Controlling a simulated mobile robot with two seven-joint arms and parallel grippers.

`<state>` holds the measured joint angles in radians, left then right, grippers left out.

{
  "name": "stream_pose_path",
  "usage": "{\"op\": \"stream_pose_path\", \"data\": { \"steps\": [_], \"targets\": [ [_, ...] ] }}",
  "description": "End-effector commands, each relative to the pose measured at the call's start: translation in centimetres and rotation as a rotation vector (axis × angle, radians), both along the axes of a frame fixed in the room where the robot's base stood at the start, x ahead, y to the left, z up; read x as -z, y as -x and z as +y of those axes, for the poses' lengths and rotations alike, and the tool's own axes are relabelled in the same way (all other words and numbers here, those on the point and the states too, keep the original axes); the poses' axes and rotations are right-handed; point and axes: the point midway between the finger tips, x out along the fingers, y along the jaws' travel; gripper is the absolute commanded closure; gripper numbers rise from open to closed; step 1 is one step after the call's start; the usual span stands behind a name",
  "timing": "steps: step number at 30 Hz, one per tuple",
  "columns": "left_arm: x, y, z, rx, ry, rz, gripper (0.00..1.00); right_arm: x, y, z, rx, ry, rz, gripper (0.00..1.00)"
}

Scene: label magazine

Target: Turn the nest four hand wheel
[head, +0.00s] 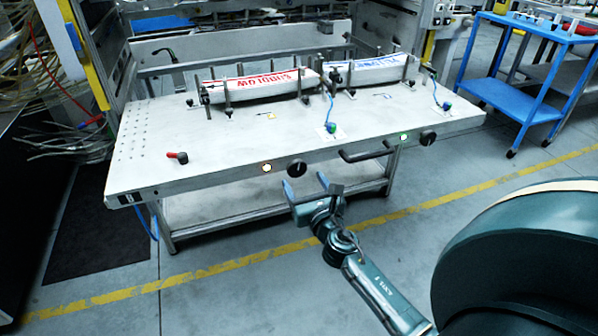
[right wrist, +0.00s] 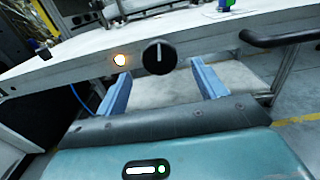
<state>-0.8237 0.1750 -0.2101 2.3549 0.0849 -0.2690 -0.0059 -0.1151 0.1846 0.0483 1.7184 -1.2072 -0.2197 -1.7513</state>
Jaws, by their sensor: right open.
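Two black round knobs sit on the front face of the workbench (head: 215,145). The left knob (head: 297,169) has an amber lamp beside it, and the right knob (head: 428,137) is near a green lamp. I cannot read which one is nest four. My right gripper (head: 305,182) is open and empty, just in front of and below the left knob. In the right wrist view the left knob (right wrist: 159,57) appears between and just beyond the two blue fingers, apart from them, with its pale mark roughly upright. My left gripper is not in view.
A black bar handle (head: 367,151) sticks out from the bench front, right of the left knob. The amber lamp (head: 267,168) and green lamp (head: 403,136) are on the front face. Clamped white packs (head: 262,87) lie on top. A blue cart (head: 520,80) stands right.

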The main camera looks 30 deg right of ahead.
Motion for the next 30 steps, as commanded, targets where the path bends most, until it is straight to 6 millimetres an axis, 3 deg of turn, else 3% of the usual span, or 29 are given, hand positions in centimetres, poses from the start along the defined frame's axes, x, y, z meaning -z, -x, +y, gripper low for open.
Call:
{"op": "stream_pose_path", "data": {
  "steps": [3, 9, 20, 30],
  "targets": [
    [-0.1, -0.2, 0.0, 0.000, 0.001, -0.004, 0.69, -0.1, -2.1, -0.5, -0.001, 0.000, -0.002, 0.30],
    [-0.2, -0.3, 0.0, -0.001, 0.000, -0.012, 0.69, 0.0, -4.0, -1.0, 0.000, -0.001, 0.000, 0.30],
    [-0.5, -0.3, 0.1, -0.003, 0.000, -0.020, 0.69, 0.0, -4.3, -1.0, 0.000, -0.001, 0.001, 0.31],
    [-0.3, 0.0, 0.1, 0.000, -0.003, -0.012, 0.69, 0.1, -4.3, -1.0, 0.000, -0.001, 0.001, 0.58]
  ]
}}
